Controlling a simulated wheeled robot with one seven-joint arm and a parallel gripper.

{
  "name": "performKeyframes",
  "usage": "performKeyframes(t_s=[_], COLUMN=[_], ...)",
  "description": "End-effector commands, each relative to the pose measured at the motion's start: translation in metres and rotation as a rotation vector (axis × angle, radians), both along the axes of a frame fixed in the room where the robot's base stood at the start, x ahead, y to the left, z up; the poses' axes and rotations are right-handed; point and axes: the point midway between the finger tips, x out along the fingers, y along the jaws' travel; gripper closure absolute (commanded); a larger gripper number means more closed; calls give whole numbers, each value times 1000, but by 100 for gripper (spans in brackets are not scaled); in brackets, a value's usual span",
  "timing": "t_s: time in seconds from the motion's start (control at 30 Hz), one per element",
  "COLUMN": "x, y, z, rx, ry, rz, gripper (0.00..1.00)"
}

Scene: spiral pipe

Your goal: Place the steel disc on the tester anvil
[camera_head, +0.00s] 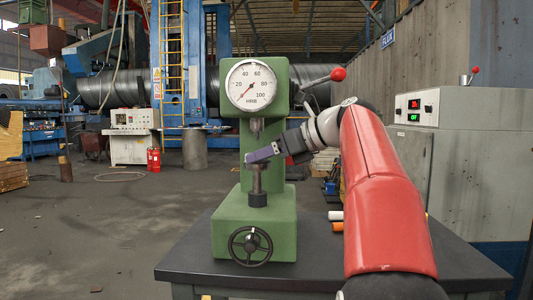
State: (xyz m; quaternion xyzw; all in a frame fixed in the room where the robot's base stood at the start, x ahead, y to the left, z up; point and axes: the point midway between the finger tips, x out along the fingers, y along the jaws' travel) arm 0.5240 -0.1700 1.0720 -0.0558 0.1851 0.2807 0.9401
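The green hardness tester (228,215) stands on a dark table, with a dial marked HRB on its head. Its dark anvil (257,184) rises on a post below the indenter (257,124). My gripper (258,154) reaches in from the right, with its purple-grey fingers tilted slightly down to the left. The fingertips are in the gap between indenter and anvil, just over the anvil top. The fingers overlap in this view, so I cannot tell whether they are open or shut.
The dark table (185,262) is mostly clear at the left. A white and an orange cylinder end (337,226) lie right of the tester, beside my red arm. A lever with a red knob (338,74) sticks out right of the tester head. A grey control cabinet (460,140) stands at the right.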

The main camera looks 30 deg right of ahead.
Motion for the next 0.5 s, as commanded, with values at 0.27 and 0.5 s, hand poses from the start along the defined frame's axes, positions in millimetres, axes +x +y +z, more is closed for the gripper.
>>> performKeyframes(t_s=[0.27, 0.5], x=[0, -11], y=[1, -8], z=[-2, 14], rx=[-1, -2], ry=[4, 2], rz=[5, -1], gripper=[34, 34])
